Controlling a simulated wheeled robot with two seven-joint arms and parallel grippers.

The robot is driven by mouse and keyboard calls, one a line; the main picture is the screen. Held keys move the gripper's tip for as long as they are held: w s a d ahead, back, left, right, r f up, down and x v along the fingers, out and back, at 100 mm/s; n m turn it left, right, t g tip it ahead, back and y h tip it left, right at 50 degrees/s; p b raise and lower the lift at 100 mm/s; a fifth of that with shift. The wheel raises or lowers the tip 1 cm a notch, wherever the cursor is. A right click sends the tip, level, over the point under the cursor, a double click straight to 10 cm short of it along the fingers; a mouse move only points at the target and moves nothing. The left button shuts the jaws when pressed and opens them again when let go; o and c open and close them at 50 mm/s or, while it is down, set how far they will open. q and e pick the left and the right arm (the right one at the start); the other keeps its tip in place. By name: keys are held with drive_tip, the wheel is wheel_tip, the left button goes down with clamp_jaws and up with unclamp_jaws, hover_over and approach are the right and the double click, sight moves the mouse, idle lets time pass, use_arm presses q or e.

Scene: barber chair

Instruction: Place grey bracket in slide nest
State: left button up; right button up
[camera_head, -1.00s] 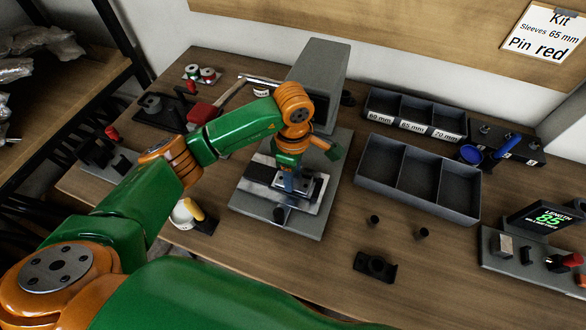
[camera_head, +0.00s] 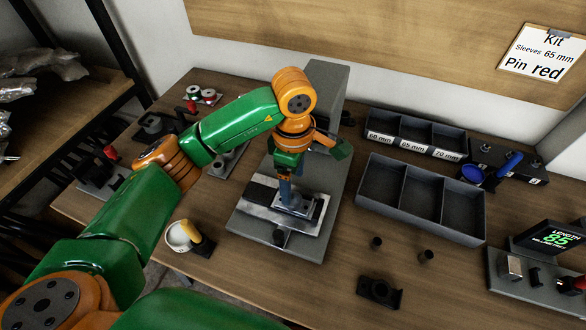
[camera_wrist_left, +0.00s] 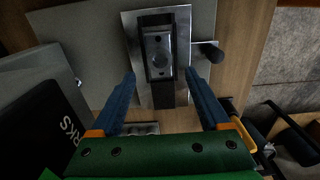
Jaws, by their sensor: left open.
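The slide nest (camera_head: 322,212) is a bright metal plate on the grey press base (camera_head: 238,222); it also shows in the left wrist view (camera_wrist_left: 131,22). The grey bracket (camera_wrist_left: 158,64), a dark grey block with round holes, lies in the middle of the nest, and it shows in the head view (camera_head: 306,207). It looks flat, but full seating cannot be told. My left gripper (camera_head: 286,190) is above the bracket. Its two blue fingers (camera_wrist_left: 159,74) are spread wide with nothing between them. My right gripper is not in view.
The grey press column (camera_head: 325,85) stands behind the nest. A dark divided tray (camera_head: 420,200) and labelled sleeve bins (camera_head: 415,135) lie to the right. A black fixture (camera_head: 380,292) and two small dark cylinders stand in front. A yellow-handled tool (camera_head: 195,236) is at the left.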

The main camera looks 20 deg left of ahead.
use_arm(q)
wheel_tip(320, 180, up, 6)
drive_tip(key=shift+r, duration=0.2)
